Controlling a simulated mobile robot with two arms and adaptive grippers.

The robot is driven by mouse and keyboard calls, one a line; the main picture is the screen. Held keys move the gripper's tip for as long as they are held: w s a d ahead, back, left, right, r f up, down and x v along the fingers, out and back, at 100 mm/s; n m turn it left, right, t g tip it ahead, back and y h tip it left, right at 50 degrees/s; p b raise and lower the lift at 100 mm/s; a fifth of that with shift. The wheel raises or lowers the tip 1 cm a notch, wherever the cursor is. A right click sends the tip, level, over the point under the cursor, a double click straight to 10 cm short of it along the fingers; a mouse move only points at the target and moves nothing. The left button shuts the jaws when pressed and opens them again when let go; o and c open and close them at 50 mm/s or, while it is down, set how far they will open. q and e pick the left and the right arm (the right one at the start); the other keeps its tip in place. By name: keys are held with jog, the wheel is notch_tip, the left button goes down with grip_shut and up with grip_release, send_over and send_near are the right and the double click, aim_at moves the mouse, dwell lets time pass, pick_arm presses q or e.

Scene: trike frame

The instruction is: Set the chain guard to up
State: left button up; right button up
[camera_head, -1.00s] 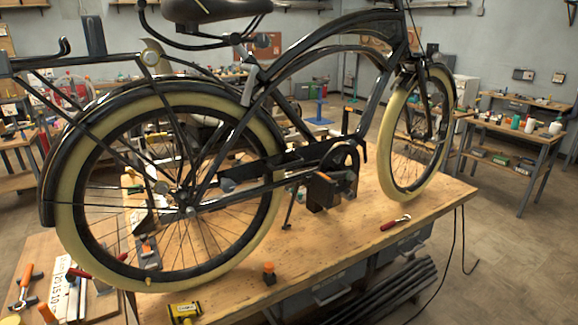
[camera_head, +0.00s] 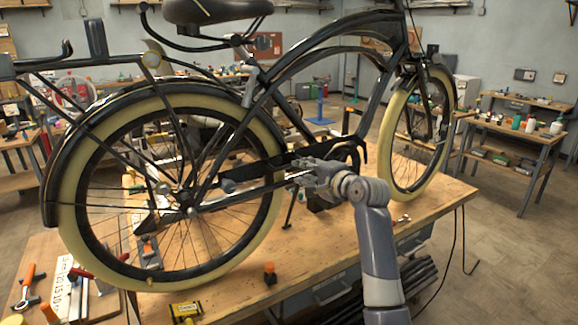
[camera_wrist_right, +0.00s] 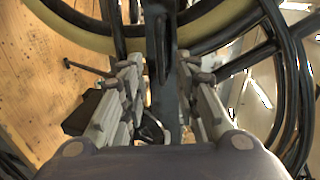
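The chain guard (camera_head: 262,167) is a long dark piece on the near side of the bicycle, running from the rear hub area toward the crank. My right gripper (camera_head: 293,175) reaches in from the lower right, at the guard's front part near the crank, and hides part of the crank and pedal. In the right wrist view the fingers of the right gripper (camera_wrist_right: 160,64) are apart, one on each side of a dark bar (camera_wrist_right: 158,35) that looks like the guard. I cannot tell whether they touch it. My left gripper is not in view.
The bicycle stands on a wooden workbench (camera_head: 340,242). The rear wheel (camera_head: 72,215) with its cream tyre is left of my right gripper. A small orange-topped item (camera_head: 269,272) and a yellow box (camera_head: 185,311) sit near the bench's front edge. The right part of the bench is mostly clear.

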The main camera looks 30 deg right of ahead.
aim_at(290, 166)
jog(key=p+x, duration=0.2)
jog(key=x, duration=0.7)
jog(key=shift+a, duration=0.15)
jog(key=shift+c, duration=0.5)
grip_shut()
